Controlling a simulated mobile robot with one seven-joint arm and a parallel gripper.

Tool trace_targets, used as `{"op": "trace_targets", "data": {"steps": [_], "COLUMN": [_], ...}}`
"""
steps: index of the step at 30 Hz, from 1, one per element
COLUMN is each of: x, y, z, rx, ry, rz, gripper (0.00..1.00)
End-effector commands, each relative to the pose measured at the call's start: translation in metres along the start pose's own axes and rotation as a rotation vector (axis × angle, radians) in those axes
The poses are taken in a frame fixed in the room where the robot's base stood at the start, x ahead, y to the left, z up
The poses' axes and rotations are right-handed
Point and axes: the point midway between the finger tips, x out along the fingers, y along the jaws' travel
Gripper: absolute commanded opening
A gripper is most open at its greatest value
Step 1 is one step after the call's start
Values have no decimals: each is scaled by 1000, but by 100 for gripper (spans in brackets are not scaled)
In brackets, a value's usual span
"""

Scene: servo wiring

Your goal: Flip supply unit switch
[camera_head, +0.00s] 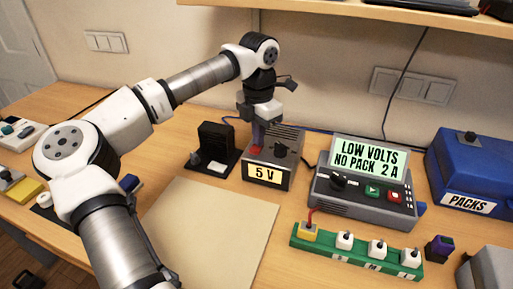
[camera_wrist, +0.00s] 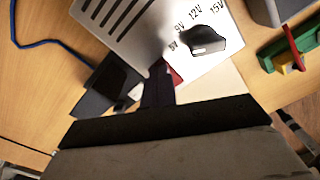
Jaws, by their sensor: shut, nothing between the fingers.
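The supply unit (camera_head: 271,158) is a grey box with a "5 V" label on its front, near the middle of the bench. Its black selector knob (camera_head: 281,150) is on top; in the wrist view the knob (camera_wrist: 207,40) sits beside voltage marks up to 15V. A red switch (camera_head: 254,152) is at the unit's left side, and a bit of red (camera_wrist: 177,79) shows in the wrist view by my fingers. My gripper (camera_head: 259,139) is shut and empty, pointing down at the red switch. Its fingers (camera_wrist: 158,88) partly hide the switch, so I cannot tell contact or the switch's position.
A black stand (camera_head: 214,145) is close left of the unit. A tester (camera_head: 363,188) reading "LOW VOLTS NO PACK 2 A" stands to the right, with a green strip (camera_head: 340,253) before it. A blue packs box (camera_head: 470,165) is far right. A bare board (camera_head: 215,230) lies in front.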

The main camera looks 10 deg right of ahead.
Motion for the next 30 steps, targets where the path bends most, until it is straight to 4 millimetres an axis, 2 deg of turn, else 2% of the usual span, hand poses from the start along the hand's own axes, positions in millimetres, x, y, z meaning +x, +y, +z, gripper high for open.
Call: {"op": "trace_targets", "data": {"steps": [4,8,30], "x": [1,-6,-66], "y": [0,0,0], "z": [-1,-1,0], "rx": [0,0,1], "ry": [5,5,3], "rz": [-2,-3,-2], "gripper": [0,0,0]}}
